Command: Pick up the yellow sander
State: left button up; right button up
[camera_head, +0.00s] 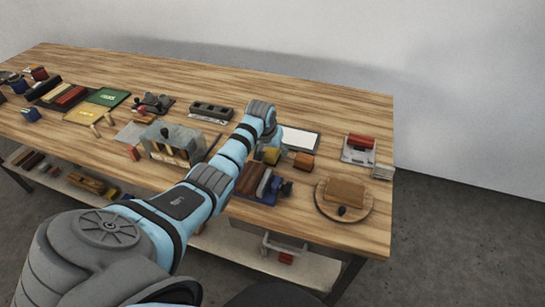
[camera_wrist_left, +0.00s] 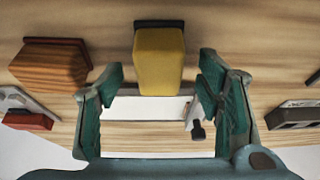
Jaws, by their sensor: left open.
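The yellow sander (camera_wrist_left: 160,62) is a yellow block with a dark base edge. In the left wrist view it stands on the wooden table between the two fingers of my left gripper (camera_wrist_left: 160,78). The fingers are spread, with a visible gap on each side of it. In the head view the sander (camera_head: 271,156) shows just below my left wrist, partly hidden by the gripper. My left gripper (camera_head: 268,143) is open and empty there. My right gripper is not in view.
An orange-brown block (camera_head: 303,161) stands close to the right of the sander. A white panel (camera_head: 300,138) lies behind. Wooden blocks (camera_head: 252,178) stand in front. A round board (camera_head: 330,206) and a red-handled tool (camera_head: 360,145) are at the right. The table's right end has bare wood.

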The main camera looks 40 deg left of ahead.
aim_at(272, 150)
pick_arm(q)
jog(key=shift+w+f, duration=0.1)
jog(key=shift+f, duration=0.4)
jog(key=shift+r, duration=0.15)
jog(key=shift+c, duration=1.3)
jog(key=c, duration=1.2)
jog(key=shift+o, duration=0.2)
notch_tip(272, 150, up, 20)
jog(key=p, duration=0.2)
jog(key=shift+p, duration=0.3)
